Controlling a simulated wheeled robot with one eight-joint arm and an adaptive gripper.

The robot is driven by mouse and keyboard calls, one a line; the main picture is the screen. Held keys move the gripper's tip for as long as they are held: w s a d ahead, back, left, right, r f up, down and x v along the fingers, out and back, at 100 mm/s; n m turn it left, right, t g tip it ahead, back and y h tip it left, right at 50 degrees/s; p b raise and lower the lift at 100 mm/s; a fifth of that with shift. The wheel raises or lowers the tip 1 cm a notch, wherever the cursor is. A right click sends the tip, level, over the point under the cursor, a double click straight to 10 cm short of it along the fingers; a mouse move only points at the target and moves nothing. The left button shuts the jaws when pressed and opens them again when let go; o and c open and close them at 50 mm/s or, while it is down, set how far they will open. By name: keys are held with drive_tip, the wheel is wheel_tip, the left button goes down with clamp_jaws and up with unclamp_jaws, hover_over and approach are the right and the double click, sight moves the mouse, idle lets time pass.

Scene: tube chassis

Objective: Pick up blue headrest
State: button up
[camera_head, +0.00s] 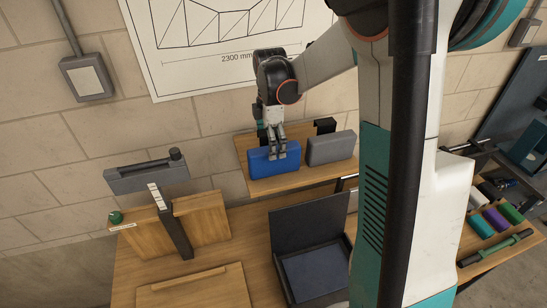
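The blue headrest (260,165), a blue padded block, stands upright at the left of a small wooden shelf (303,179) against the wall. My gripper (278,157) points down from above, and its fingers overlap the upper right part of the blue headrest. The fingers are close together in the picture. I cannot tell whether they grip the block or only stand in front of it. The block looks seated on the shelf. Its back is hidden.
A grey headrest (331,148) stands just right of the blue one. Below are an open black case (311,227) and a wooden stand with a dark post (173,222). Coloured rolls (496,219) lie at the right. My arm hides the middle right.

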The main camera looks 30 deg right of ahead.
drive_tip(key=shift+f, duration=0.45)
drive_tip(key=c, duration=1.2)
